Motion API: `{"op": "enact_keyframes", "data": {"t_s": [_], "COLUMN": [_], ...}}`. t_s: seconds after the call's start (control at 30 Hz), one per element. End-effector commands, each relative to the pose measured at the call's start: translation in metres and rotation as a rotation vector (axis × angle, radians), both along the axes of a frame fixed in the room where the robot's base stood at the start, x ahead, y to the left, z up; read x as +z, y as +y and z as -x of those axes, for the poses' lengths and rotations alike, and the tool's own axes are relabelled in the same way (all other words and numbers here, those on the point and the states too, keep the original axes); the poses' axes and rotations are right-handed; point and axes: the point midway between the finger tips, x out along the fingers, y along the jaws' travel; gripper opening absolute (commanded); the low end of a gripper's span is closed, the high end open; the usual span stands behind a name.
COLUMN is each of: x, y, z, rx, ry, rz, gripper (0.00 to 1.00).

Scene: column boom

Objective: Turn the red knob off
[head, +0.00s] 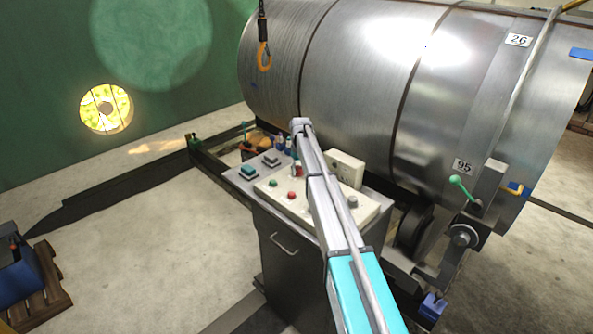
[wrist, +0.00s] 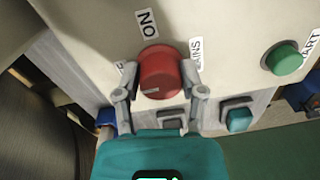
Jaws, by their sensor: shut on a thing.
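The red knob (wrist: 160,72) sits on a cream panel (wrist: 95,40) in the wrist view. A short pale mark shows on its face near the lower edge. Another label at the left is mostly hidden by a finger. In the head view, my arm hides most of the gripper.
A green round button (wrist: 283,58) and a teal square button (wrist: 239,119) are near the knob. In the head view, the control cabinet (head: 281,255) stands before a large metal drum (head: 350,75). An orange hook (head: 264,57) hangs above. The floor at left is mostly clear.

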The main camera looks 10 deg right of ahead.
Motion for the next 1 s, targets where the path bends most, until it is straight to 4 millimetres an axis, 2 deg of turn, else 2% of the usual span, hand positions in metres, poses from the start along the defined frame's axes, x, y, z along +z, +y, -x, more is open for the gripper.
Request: {"op": "enact_keyframes", "data": {"t_s": [0.27,0.3,0.47,1.0], "x": [0.0004,0.0004,0.0003,0.0055], "y": [0.001,0.001,0.0013,0.0015], "z": [-0.0044,-0.0044,-0.003,-0.0008], "rx": [0.001,0.001,0.001,0.001], "ry": [-0.008,-0.008,-0.006,-0.003], "rz": [-0.002,-0.002,-0.002,-0.001], "gripper": [0.05,0.56,0.86,0.87]}}
